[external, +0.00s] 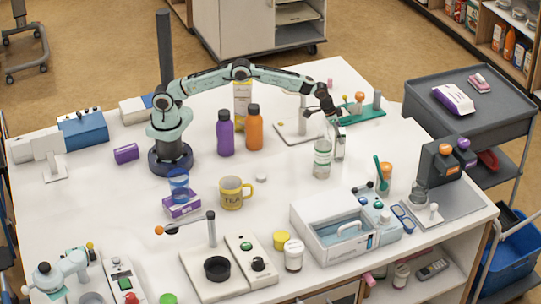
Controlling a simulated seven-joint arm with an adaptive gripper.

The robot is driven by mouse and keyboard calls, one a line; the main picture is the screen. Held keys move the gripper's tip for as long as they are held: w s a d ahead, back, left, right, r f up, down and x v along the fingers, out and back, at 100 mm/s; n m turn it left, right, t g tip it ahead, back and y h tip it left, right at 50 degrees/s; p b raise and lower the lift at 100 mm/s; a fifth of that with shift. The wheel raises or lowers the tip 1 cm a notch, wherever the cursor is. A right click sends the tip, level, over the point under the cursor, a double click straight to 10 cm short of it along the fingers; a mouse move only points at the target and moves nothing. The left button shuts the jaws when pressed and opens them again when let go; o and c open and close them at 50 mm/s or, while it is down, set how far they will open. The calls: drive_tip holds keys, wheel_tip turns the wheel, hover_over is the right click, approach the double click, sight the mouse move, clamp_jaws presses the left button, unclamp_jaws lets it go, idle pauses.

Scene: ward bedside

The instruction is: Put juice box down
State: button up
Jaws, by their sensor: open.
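A tall white and yellow carton (242,100), which looks like the juice box, stands upright on the white table behind my forearm. Its upper part is partly crossed by the arm. My arm reaches over to the right, and my gripper (337,124) points down, open, behind and to the right of a clear bottle with a pale label (322,160). A narrow pale upright shape (340,146) is right below the gripper. I cannot tell whether it is a separate object or whether the fingers touch it.
Purple (225,133) and orange (253,128) bottles stand near the carton. A yellow mug (232,193) is at the middle. A green-based stand (362,110) is behind the gripper. A blue-and-white basin device (345,228) lies in front. The table between mug and clear bottle is mostly clear.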

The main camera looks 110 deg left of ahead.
drive_tip(key=v, duration=1.2)
drive_tip(key=s+d+r+m+g, duration=0.1)
drive_tip(key=s+d+r, duration=0.2)
drive_tip(key=s+d, duration=0.35)
drive_tip(key=s+d+r+m+g, duration=0.1)
drive_tip(key=s+d+r, duration=0.3)
drive_tip(key=s, duration=0.5)
drive_tip(key=s+d+f, duration=0.1)
drive_tip(key=s+d, duration=0.1)
drive_tip(key=s, duration=0.6)
drive_tip(key=s+d+f+m+g, duration=0.1)
drive_tip(key=s+d+f, duration=0.1)
drive_tip(key=s, duration=0.6)
drive_tip(key=s+d+f+g+h, duration=0.1)
drive_tip(key=s+d+f, duration=0.1)
drive_tip(key=s, duration=0.6)
drive_tip(key=shift+s+d+f, duration=0.25)
drive_tip(key=shift+s+d, duration=0.05)
drive_tip(key=shift+s, duration=0.1)
